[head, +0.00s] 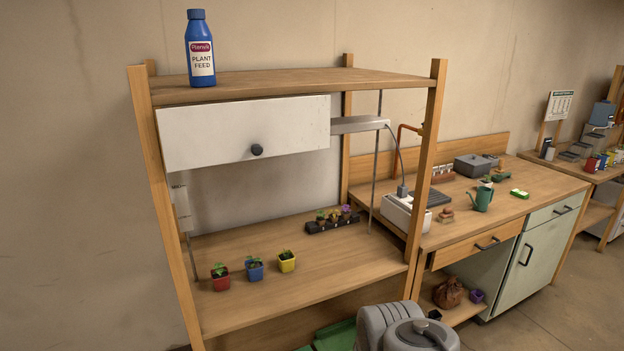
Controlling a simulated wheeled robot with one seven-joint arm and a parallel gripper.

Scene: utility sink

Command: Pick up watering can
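The watering can (482,198) is small and dark green. It stands upright on the wooden workbench (545,183) at the right, and nothing covers it. My gripper is not in view. Only grey rounded links of my arm show at the bottom edge, well below and left of the can.
A wooden shelf unit (300,262) with several potted seedlings stands between me and the bench's left part. A blue plant feed bottle (200,50) is on its top. Near the can are a white box (398,212), small stacked pots (446,216) and a green-and-white item (519,193).

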